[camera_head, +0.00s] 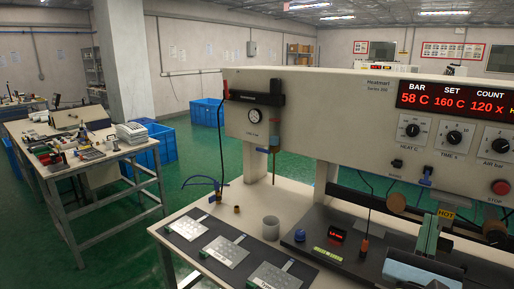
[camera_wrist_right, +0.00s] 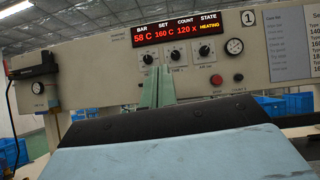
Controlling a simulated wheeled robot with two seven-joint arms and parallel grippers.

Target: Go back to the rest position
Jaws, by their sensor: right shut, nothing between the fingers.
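My right gripper (camera_head: 430,222) is at the lower right of the head view, in front of the heat-press machine (camera_head: 300,105). Its two pale green fingers are together with nothing between them. In the right wrist view the closed fingers (camera_wrist_right: 157,88) point up at the machine's front panel, below the red display (camera_wrist_right: 177,29). The display reads 58 C, 160 C, 120 X and HEATING. My left gripper is in neither view.
Several silvery keypad plates (camera_head: 226,250) lie on a dark mat on the bench, left of a grey cup (camera_head: 270,228).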

